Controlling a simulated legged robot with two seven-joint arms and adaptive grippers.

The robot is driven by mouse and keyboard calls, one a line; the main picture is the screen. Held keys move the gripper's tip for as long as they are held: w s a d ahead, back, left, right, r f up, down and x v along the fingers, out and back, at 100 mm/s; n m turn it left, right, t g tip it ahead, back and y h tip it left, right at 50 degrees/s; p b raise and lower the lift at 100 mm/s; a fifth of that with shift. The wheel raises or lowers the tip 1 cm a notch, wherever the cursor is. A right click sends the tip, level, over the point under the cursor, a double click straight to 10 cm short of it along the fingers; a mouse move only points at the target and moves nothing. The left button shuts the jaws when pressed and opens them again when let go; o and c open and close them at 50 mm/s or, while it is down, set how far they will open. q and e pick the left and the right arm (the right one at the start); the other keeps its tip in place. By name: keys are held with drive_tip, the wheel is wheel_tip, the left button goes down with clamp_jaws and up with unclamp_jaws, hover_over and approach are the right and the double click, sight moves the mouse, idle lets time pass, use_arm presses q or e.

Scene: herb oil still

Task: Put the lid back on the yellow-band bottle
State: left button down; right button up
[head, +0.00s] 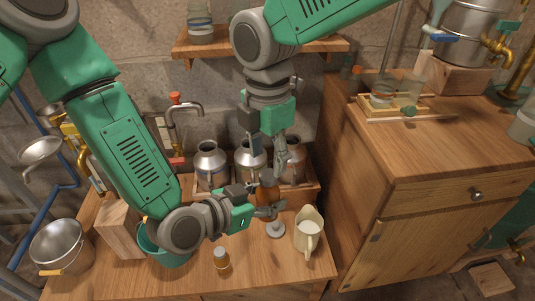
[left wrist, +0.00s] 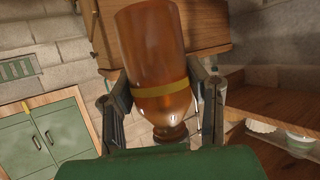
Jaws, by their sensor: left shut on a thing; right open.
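The amber bottle with the yellow band (left wrist: 178,90) fills the middle of the left wrist view, its neck towards the bottom of that picture. My left gripper (head: 268,209) is shut on it, one finger on each side near the band. In the head view the amber bottle (head: 267,194) shows partly behind this gripper, above the wooden bench. My right gripper (head: 279,168) is open and points down just above the bottle. A small pale grey round piece with a knob (head: 276,230) lies on the bench in front; I cannot tell if it is the lid.
A cream jug (head: 308,231) stands right of the grippers, and a small amber vial (head: 221,259) stands at the front. Several metal cans (head: 211,164) stand behind. A teal bucket (head: 162,250) and a metal pail (head: 58,246) are at left. A wooden cabinet (head: 435,140) borders the bench at right.

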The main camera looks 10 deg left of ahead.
sight(267, 174)
drive_tip(key=n, duration=0.3)
drive_tip(key=shift+s+a+r, duration=0.25)
drive_tip(key=shift+s, duration=0.15)
drive_tip(key=shift+s+r+n, duration=0.1)
drive_tip(key=shift+r+n, duration=0.2)
drive_tip(key=shift+n, duration=0.9)
drive_tip(key=n, duration=0.2)
drive_tip(key=r+n, duration=0.1)
drive_tip(key=shift+w+r+n, duration=0.15)
drive_tip(key=shift+w+n, duration=0.05)
drive_tip(key=shift+n, duration=0.2)
drive_tip(key=shift+w+d+r+n, duration=0.2)
drive_tip(key=shift+r+n, duration=0.1)
drive_tip(key=shift+n, duration=0.3)
drive_tip(key=shift+w+d+r+n, duration=0.15)
drive_tip(key=shift+r+n, duration=0.1)
drive_tip(key=shift+n, duration=0.35)
drive_tip(key=shift+a, duration=0.15)
drive_tip(key=shift+f, duration=0.1)
drive_tip(key=shift+f, duration=3.9)
